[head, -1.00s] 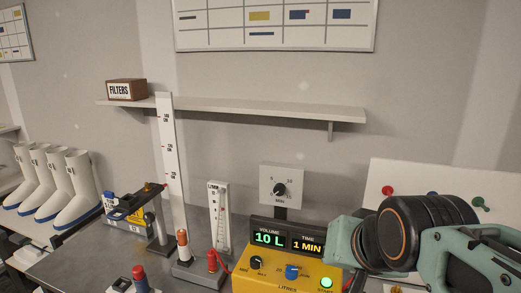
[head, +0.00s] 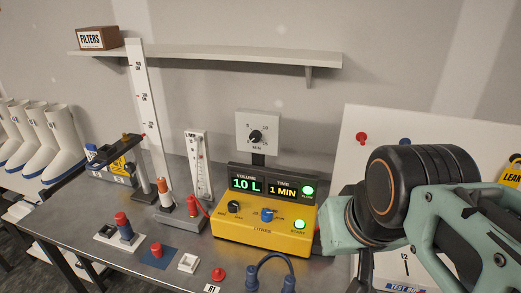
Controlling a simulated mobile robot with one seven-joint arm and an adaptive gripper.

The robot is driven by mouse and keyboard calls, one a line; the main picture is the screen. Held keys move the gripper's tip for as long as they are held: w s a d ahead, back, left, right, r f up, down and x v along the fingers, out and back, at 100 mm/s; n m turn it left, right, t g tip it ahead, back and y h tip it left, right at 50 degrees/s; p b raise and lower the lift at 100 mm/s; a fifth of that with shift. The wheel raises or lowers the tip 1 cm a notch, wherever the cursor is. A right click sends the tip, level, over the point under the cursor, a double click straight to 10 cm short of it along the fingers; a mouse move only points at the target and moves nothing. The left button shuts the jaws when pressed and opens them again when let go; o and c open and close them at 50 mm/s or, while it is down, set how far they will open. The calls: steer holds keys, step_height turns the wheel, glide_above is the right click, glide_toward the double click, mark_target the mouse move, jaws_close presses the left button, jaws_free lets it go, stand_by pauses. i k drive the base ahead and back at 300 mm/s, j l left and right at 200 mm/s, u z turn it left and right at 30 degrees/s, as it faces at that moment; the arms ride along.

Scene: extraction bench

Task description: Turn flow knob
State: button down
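A yellow control box (head: 266,238) stands on the bench. Its display reads 10 L and 1 MIN. On its front are a black knob (head: 234,207) between MIN and MAX marks and a blue knob (head: 267,215). Another black knob (head: 254,137) sits on a white dial plate behind the box. I cannot tell by label which is the flow knob. A clear flow tube marked L/MIN (head: 200,165) stands left of the box. My arm's teal and black links fill the right side, beside the box. My fingertips cannot be made out.
A green FLOW lamp (head: 308,190) and a green START button (head: 299,224) are lit. A blue hose (head: 270,262), a red cap (head: 218,274) and red-topped fittings are in front. A tall white scale (head: 147,110) stands at left. A shelf (head: 215,56) runs behind.

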mark_target(233, 206)
steer(key=j+u, duration=0.2)
steer(key=j, duration=0.25)
steer(key=i+j+u, duration=0.1)
steer(key=j+u, duration=0.15)
steer(key=j, duration=0.2)
steer(key=i+j+u, duration=0.2)
steer(key=j, duration=0.2)
steer(key=j+u, duration=0.25)
steer(key=j, duration=0.2)
steer(key=z, duration=1.75)
